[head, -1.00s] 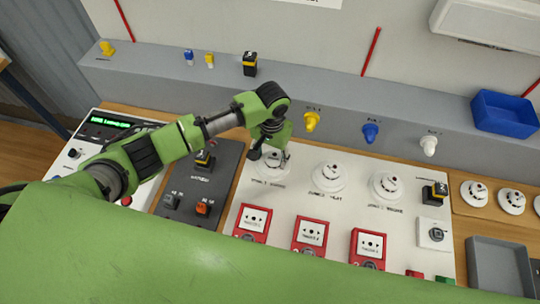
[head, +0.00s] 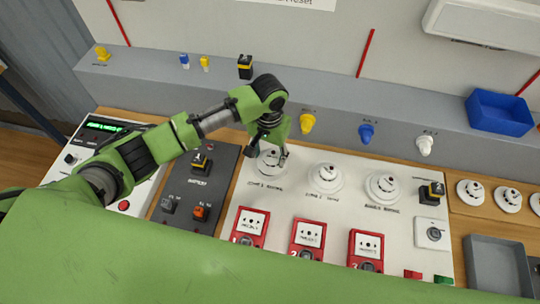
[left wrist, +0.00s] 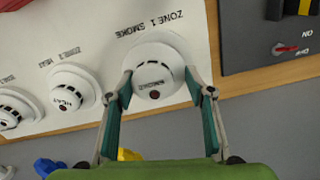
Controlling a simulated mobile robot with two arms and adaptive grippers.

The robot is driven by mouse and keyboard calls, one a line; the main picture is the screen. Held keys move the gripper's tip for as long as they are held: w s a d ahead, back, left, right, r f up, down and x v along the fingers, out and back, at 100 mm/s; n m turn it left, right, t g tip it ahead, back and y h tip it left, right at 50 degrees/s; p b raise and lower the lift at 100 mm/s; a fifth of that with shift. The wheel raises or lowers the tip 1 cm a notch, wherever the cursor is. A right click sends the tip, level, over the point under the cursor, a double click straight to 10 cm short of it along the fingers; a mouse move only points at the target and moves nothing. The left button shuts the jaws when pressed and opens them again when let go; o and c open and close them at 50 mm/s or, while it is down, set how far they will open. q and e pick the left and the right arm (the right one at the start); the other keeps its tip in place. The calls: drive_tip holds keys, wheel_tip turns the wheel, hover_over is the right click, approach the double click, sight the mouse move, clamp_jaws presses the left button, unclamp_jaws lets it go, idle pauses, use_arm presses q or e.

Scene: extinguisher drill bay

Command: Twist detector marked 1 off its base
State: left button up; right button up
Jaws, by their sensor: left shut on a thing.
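The zone 1 detector (head: 272,164) is a round white unit on its base at the upper left of the white panel, partly hidden by my gripper in the head view. In the left wrist view the same detector (left wrist: 152,62) lies below the "ZONE 1 SMOKE" lettering, with a dark red dot on its face. My left gripper (head: 267,153) reaches down over it from above. In the left wrist view the left gripper (left wrist: 158,84) has its two teal fingers on opposite sides of the detector, shut on it. My right gripper is not in view.
Two more detectors, the middle one (head: 325,178) and the right one (head: 382,187), sit in the same row. Red call points (head: 308,236) stand in front. A dark switch panel (head: 190,188) is to the left. A grey ledge with yellow, blue and white knobs (head: 425,146) runs behind.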

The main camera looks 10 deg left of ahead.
use_arm(q)
drive_tip(key=shift+r, duration=1.15)
